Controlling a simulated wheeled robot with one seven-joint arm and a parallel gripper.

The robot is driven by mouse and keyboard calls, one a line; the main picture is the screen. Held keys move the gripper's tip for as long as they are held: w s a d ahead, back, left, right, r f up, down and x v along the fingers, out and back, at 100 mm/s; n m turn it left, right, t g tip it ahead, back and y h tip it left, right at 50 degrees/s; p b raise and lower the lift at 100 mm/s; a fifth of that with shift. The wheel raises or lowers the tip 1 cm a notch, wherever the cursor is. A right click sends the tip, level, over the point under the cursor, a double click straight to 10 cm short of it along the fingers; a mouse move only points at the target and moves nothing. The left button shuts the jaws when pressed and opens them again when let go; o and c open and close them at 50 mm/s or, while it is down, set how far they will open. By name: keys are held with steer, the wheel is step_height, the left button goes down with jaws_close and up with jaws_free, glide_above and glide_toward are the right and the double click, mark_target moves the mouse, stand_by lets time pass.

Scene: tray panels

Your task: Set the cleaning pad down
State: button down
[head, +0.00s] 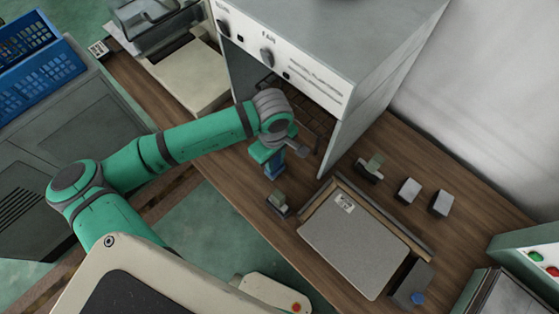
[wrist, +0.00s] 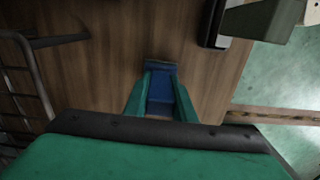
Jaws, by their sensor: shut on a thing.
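The cleaning pad is a small blue block (head: 275,172) held at the end of my arm, over the wooden bench in front of the grey machine. In the wrist view the blue pad (wrist: 160,88) sits between my two green fingers. My gripper (head: 268,158) is shut on the pad; in the wrist view my gripper (wrist: 160,78) points at the wood. I cannot tell whether the pad touches the bench top.
The grey machine (head: 375,50) with knobs and an open front stands just behind my gripper. A small dark fixture (head: 278,203) and a flat grey panel (head: 352,245) lie to the right. Two grey blocks (head: 408,190) stand further right. Bare wooden bench (head: 228,172) shows left of the pad.

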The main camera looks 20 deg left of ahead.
steer(key=shift+d, duration=0.1)
steer(key=c, duration=1.4)
jaws_free()
step_height(320, 180, up, 11)
steer(key=shift+w+f, duration=0.1)
steer(key=shift+f, duration=0.05)
steer(key=shift+d, duration=0.1)
